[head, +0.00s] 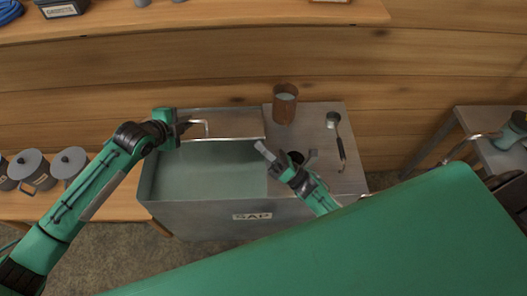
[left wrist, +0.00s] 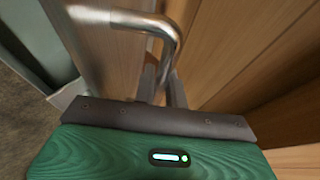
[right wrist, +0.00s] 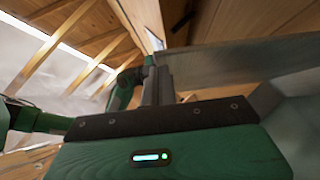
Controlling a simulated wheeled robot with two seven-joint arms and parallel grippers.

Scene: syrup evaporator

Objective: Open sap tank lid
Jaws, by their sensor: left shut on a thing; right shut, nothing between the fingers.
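The grey metal sap tank (head: 195,215) has a "SAP" label on its front. Its left part is uncovered and shows pale liquid. The lid (head: 235,123) stands raised and tilted along the back edge. My left gripper (head: 187,124) is shut on the lid's bent metal handle (head: 207,127); the handle (left wrist: 140,20) passes between the fingers (left wrist: 165,88) in the left wrist view. My right gripper (head: 263,150) is shut and empty, near the right end of the opening. Its fingers (right wrist: 158,82) are together in the right wrist view.
A brown cup (head: 285,103) and a ladle (head: 336,135) are on the tank's fixed right top. Grey lidded pots (head: 70,163) stand on a wooden bench at left. A shelf (head: 200,20) runs along the wall above. A metal side table (head: 490,150) is at right.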

